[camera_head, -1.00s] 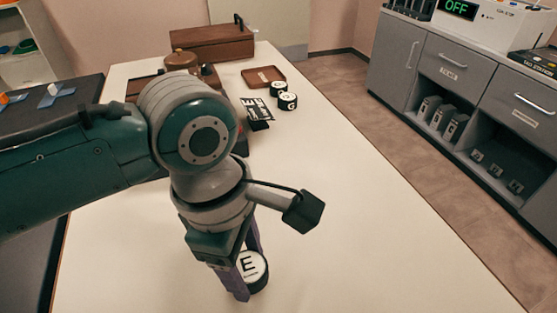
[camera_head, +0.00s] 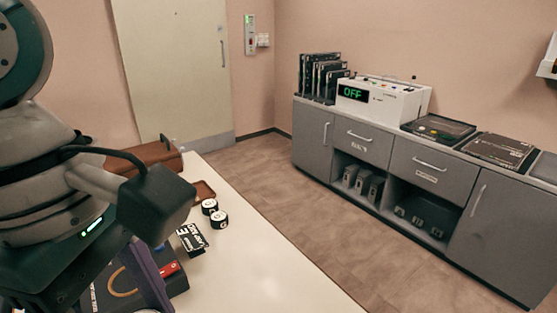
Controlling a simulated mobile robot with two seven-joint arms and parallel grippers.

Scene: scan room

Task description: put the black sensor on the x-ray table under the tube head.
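I cannot tell for sure which thing is the black sensor. A flat black panel (camera_head: 438,128) lies on the grey cabinet at the right, and a second dark panel (camera_head: 498,150) lies beside it. My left gripper (camera_head: 150,285) points down over the white table at the lower left, with purple fingers; its tips are cut off by the bottom edge. A sliver of something white shows by the tips, too little to identify. Whether the fingers are open is unclear. My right gripper is not in view. I see no tube head, and no surface clearly an x-ray table.
The white table (camera_head: 262,275) holds two black-and-white pucks (camera_head: 214,213), a black printed card (camera_head: 190,238), a dark tray and a wooden box (camera_head: 158,156). The grey cabinet (camera_head: 312,135) carries a white console (camera_head: 380,97) reading OFF. The floor between is clear.

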